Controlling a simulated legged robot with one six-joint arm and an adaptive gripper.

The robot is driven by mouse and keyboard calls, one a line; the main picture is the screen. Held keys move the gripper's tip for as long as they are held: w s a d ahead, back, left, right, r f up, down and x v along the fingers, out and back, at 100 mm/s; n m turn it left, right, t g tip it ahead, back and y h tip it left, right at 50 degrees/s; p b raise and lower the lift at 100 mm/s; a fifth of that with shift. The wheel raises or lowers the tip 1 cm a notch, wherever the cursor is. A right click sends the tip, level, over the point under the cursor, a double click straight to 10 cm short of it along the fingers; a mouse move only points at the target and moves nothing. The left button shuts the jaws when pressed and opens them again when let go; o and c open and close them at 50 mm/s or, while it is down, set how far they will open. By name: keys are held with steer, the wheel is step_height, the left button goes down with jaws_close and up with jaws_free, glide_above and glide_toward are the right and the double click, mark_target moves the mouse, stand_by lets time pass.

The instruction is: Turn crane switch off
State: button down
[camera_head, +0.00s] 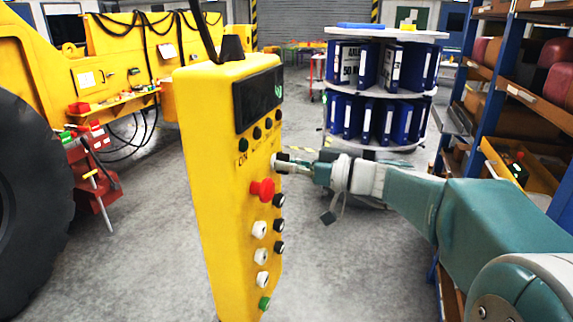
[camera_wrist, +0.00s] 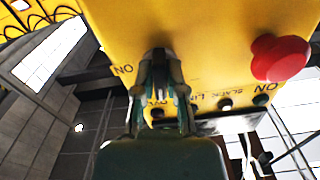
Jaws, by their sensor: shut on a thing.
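The yellow crane control box (camera_head: 212,190) hangs upright in the middle of the head view, and its face fills the top of the wrist view (camera_wrist: 210,40). My gripper (camera_head: 282,162) reaches it from the right, at the row just above the red button (camera_head: 262,189).
White buttons (camera_head: 260,230), black buttons (camera_head: 279,200) and a green button (camera_head: 264,303) sit lower on the box, below a dark display (camera_head: 258,98). A rotating stand of blue binders (camera_head: 372,67) is behind my arm. Shelving (camera_head: 515,95) stands right, a yellow vehicle (camera_head: 110,55) left.

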steer(key=shift+f+n, duration=0.25)
steer(key=shift+n, duration=0.65)
steer(key=c, duration=0.7)
jaws_free()
steer(key=shift+r, duration=0.1)
steer(key=v, duration=1.2)
steer(key=shift+a, duration=0.1)
